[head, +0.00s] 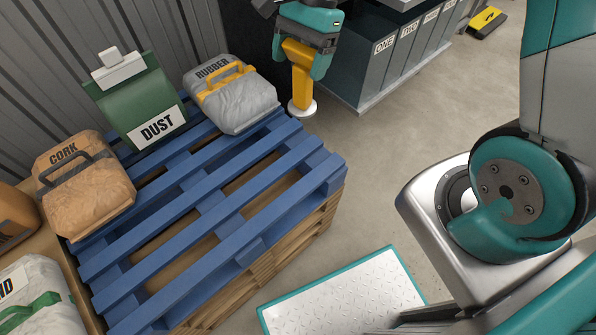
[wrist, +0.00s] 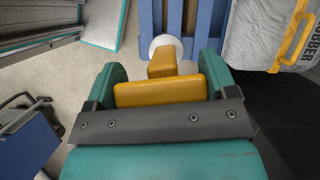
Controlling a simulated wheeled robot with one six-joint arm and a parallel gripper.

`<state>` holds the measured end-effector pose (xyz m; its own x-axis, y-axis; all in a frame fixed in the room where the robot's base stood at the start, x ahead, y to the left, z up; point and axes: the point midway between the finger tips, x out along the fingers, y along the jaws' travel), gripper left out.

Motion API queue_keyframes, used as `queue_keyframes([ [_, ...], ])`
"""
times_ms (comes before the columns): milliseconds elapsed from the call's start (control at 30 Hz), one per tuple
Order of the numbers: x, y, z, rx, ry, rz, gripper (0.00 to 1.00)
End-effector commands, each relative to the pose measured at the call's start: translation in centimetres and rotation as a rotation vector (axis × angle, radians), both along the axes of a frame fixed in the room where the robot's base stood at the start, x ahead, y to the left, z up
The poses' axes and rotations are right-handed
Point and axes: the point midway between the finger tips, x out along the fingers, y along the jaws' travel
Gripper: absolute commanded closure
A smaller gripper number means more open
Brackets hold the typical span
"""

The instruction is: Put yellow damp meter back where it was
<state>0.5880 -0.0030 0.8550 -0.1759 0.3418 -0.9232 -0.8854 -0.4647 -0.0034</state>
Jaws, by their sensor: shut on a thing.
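The yellow damp meter (head: 300,78) has a blocky yellow body and a round white foot. It hangs upright in the head view, just off the far right corner of the blue pallet. My gripper (head: 304,60) holds it from above, with teal fingers on either side. In the wrist view the meter (wrist: 160,92) lies between the two fingers (wrist: 161,72), with its white foot near the pallet edge. How high the foot is above the floor is hard to tell.
The blue pallet (head: 215,219) bears a grey RUBBER bag (head: 240,108), a green DUST container (head: 134,103) and a brown CORK bag (head: 97,200). Dark numbered bins (head: 372,70) stand right of my gripper. A metal plate (head: 345,293) lies in front; open floor lies between.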

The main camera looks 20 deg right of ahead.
Motion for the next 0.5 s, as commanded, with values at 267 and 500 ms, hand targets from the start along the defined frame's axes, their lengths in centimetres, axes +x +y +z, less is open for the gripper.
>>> queue_keyframes([
  [267,-0.6,1.3,-1.4,-0.002,0.005,-0.170,0.78],
  [500,-0.6,1.2,-8.0,-0.003,0.009,-0.171,0.78],
])
